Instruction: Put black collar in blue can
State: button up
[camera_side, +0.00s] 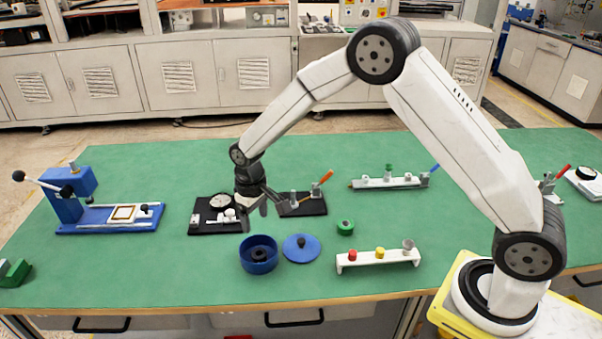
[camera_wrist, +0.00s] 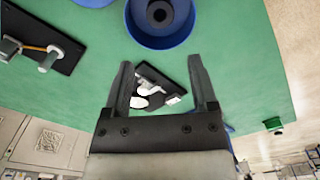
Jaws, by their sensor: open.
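The blue can (camera_side: 258,268) stands open on the green table, at the front left of centre. A black ring that looks like the black collar (camera_side: 259,254) lies inside it, near the middle of its floor. In the wrist view the can (camera_wrist: 160,43) is at the top edge, partly cut off, with the collar (camera_wrist: 160,12) inside. My gripper (camera_side: 254,214) is open and empty, pointing down above the table just behind the can. In the wrist view its fingers (camera_wrist: 160,63) are apart with nothing between them, and the can lies beyond their tips.
A blue lid with a black knob (camera_side: 301,247) lies right of the can. A green ring (camera_side: 345,228) and a white rack with coloured pegs (camera_side: 378,261) are farther right. A black fixture plate with a dial (camera_side: 203,226) lies beneath and left of my gripper. A blue press (camera_side: 70,205) stands left.

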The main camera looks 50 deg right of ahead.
jog(key=s+d+r+t, duration=0.1)
jog(key=s+d+r, duration=0.2)
jog(key=s, duration=0.7)
jog(key=s+d+r+m+t, duration=0.1)
jog(key=s+d+r, duration=0.2)
jog(key=s, duration=0.8)
jog(key=shift+d+r+t, duration=0.2)
jog(key=shift+r+t, duration=0.1)
jog(key=shift+r, duration=0.6)
